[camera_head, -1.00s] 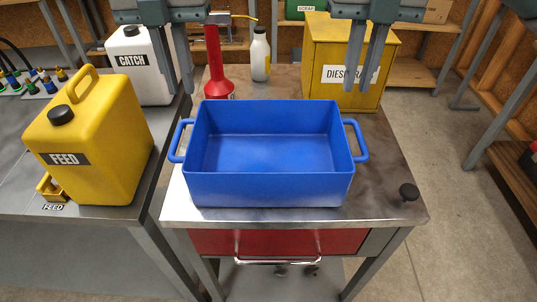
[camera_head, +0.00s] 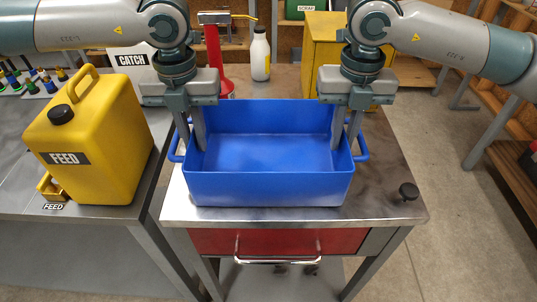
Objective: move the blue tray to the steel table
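The blue tray (camera_head: 270,188) is an open box with a loop handle on each side. It sits level and looks empty on a worn metal-topped bench (camera_head: 385,185) with a red drawer. My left gripper (camera_head: 192,145) points down at the tray's left side, its fingers apart, one inside the wall and one outside by the handle. My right gripper (camera_head: 345,145) straddles the right wall the same way, fingers apart. Contact with the walls is unclear. A grey metal table (camera_head: 95,225) stands to the left; I cannot tell which surface is the steel table.
A yellow FEED jug (camera_head: 95,145) and a white CATCH jug (camera_head: 135,65) stand on the left table. Behind the tray are a red funnel-like item (camera_head: 214,65), a white bottle (camera_head: 260,55) and a yellow box (camera_head: 325,40).

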